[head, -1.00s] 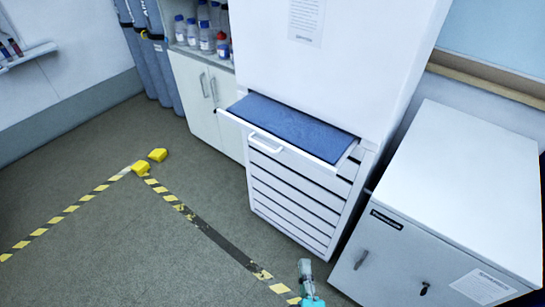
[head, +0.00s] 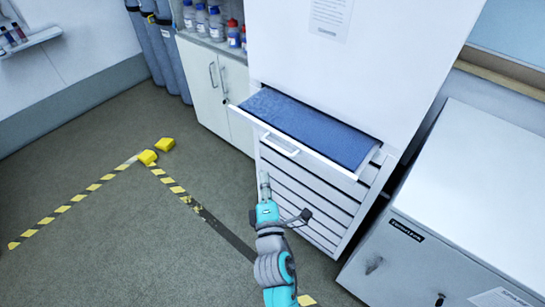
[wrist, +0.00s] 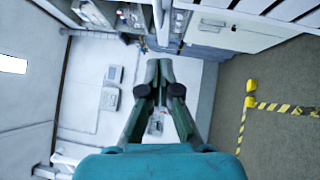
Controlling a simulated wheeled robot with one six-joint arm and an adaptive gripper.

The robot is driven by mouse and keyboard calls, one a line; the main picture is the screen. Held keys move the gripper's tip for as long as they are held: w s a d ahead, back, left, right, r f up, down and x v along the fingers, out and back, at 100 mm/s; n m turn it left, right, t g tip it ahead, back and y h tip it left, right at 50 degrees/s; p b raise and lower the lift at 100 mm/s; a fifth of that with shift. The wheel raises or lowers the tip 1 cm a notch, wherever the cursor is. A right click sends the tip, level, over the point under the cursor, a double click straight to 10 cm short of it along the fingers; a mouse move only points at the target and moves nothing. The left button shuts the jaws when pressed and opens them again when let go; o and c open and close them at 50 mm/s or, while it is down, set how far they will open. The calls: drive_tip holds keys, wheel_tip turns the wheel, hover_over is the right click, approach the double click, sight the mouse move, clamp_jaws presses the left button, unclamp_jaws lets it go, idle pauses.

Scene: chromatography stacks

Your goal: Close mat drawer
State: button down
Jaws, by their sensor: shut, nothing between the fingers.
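The mat drawer (head: 340,168) is pulled out of the tall white cabinet (head: 300,60), with a blue mat (head: 310,125) lying in it. Its white bar handle (head: 281,145) is on the front edge. My gripper (head: 264,174) is shut and empty, pointing up just below the handle in the head view. It looks apart from the drawer front, but the depth gap is hard to judge. The wrist view shows the shut fingers (wrist: 159,66); I cannot clearly make out the mat drawer there.
Several shut drawers (head: 310,200) sit below the open one. A low white cabinet (head: 460,210) stands at the right. Bottles (head: 215,22) and gas cylinders (head: 163,50) are at the back left. Yellow blocks (head: 147,157) and striped tape mark the floor, which is otherwise clear at left.

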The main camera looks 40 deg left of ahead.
drive_tip(key=w+a+r, duration=0.1)
drive_tip(key=w+a, duration=0.1)
drive_tip(key=w, duration=0.4)
drive_tip(key=shift+w+r, duration=0.15)
drive_tip(key=shift+w, duration=0.25)
idle(0.3)
